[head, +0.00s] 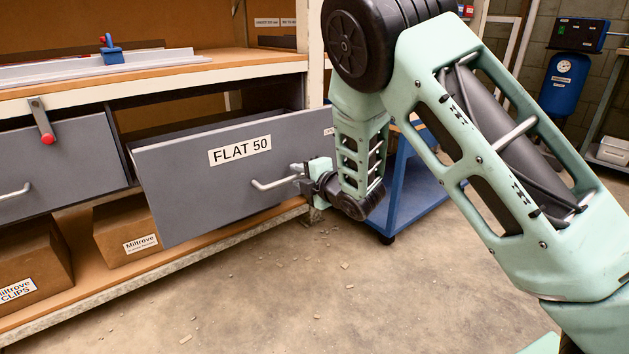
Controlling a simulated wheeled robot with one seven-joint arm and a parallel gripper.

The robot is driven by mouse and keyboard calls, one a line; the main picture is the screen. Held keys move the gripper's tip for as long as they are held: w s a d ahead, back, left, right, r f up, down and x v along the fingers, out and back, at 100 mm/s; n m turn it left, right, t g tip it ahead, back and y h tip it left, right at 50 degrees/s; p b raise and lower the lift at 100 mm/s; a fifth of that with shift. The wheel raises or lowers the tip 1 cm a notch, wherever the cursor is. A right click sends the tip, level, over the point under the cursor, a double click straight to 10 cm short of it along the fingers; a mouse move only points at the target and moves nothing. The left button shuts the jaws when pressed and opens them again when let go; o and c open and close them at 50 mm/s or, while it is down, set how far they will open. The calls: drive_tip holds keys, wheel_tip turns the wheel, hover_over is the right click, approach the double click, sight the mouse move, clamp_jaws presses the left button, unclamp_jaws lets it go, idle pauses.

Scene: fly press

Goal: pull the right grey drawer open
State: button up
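The right grey drawer (190,190), labelled FLAT 50, stands out from the bench, so it is partly open. A strip of its dark inside shows above its front. Its pale bar handle (270,184) is on the front, below and right of the label. My gripper (299,178) is at the right end of this handle, with its fingers closed around it; the fingertips are small and partly hidden. The left grey drawer (70,165) sits further back, with its own bar handle (14,192).
A red-knobbed lever (41,120) hangs at the bench edge (150,82) above the left drawer. Cardboard boxes (125,228) stand on the lower shelf (90,285). A blue cart (415,190) stands behind my arm. The floor in front is mostly clear, with small scraps.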

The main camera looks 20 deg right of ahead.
drive_tip(key=p+v, duration=1.2)
drive_tip(key=v, duration=0.5)
drive_tip(key=shift+p, duration=0.4)
drive_tip(key=shift+f, duration=0.1)
